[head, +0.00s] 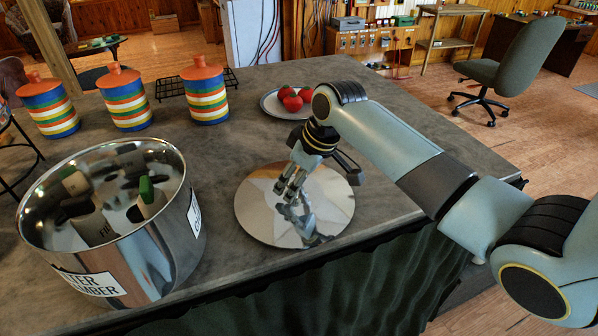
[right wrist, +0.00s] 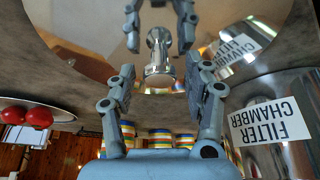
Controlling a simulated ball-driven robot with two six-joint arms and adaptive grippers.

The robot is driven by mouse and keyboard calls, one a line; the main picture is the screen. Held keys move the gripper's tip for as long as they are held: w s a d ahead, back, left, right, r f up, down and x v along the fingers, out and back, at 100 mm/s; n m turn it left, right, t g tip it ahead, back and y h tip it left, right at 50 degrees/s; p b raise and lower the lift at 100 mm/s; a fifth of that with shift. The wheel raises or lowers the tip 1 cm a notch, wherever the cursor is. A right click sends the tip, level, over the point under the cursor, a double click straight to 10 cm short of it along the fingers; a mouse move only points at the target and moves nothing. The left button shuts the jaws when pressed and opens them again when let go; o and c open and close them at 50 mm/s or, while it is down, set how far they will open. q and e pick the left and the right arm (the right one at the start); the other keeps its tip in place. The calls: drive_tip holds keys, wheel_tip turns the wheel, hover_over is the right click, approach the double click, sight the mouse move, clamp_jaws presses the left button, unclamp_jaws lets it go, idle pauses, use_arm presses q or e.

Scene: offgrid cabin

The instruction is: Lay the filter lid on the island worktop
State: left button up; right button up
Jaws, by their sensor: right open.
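The filter lid (head: 255,218) is a round, mirror-bright disc lying flat on the grey island worktop (head: 225,258), near its front edge. My right gripper (head: 284,190) is over the lid with its fingers pointing down. In the right wrist view, the lid (right wrist: 88,18) fills the top, and its silvery knob (right wrist: 158,50) stands between the spread fingers of the right gripper (right wrist: 160,75), with gaps on both sides. The lid mirrors the gripper. In the head view the gripper hides the knob. My left gripper is not in view.
Three striped canisters (head: 205,95) stand at the back left beside a black rack (head: 168,88). A plate (head: 270,104) of red fruit (head: 292,103) lies behind the lid. Bare worktop lies left of the lid.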

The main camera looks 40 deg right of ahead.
drive_tip(key=v, duration=1.2)
